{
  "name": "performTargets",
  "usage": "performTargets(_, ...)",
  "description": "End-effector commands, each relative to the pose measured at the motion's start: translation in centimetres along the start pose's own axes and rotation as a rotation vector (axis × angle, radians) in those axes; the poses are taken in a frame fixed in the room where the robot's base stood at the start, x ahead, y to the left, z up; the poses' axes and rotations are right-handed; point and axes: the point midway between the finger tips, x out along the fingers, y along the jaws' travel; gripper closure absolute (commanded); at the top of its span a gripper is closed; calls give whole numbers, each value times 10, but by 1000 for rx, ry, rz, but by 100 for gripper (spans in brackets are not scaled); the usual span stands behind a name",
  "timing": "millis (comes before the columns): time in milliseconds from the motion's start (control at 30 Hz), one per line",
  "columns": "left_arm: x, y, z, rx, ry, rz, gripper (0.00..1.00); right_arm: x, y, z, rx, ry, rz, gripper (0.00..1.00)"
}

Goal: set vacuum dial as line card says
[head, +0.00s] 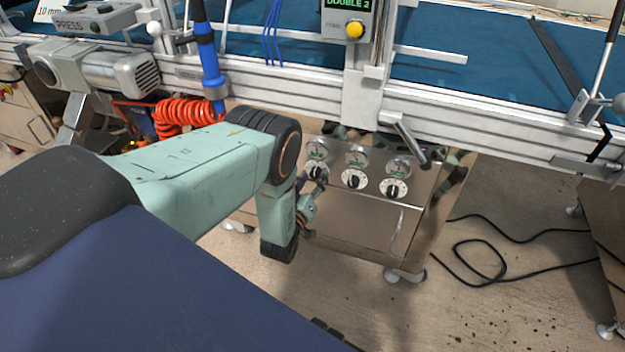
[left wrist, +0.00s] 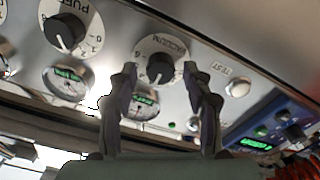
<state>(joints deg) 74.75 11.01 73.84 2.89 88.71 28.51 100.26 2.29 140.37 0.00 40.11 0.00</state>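The vacuum dial (left wrist: 160,60) is a black knob on a white round scale. It appears upside down in the left wrist view; its exact setting is too small to read. In the head view it is the leftmost of three dials (head: 317,170) on a steel control box (head: 365,220). My left gripper (left wrist: 161,70) is open, with one finger on each side of the knob in the picture. I cannot tell whether the fingers touch it. In the head view the left gripper (head: 316,187) is at the left dial, partly hidden by its wrist. My right gripper is out of view.
The puff dial (left wrist: 70,33) is beside the vacuum dial. Gauges (left wrist: 140,103) and a silver button (left wrist: 238,87) are close by. A metal lever (head: 412,140) hangs above the box. Black cable (head: 490,250) lies on the floor.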

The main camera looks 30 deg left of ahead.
Motion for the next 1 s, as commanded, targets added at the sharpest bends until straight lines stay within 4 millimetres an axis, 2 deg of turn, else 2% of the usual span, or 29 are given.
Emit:
performTargets(67, 0, 0, 0, 0, 0, -1, 59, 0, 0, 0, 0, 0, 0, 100)
performTargets(533, -1, 0, 0, 0, 0, 0, 99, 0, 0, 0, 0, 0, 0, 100)
performTargets(767, -1, 0, 0, 14, 0, 0, 100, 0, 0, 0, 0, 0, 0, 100)
performTargets(1000, -1, 0, 0, 120, 0, -1, 100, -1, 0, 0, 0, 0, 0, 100)
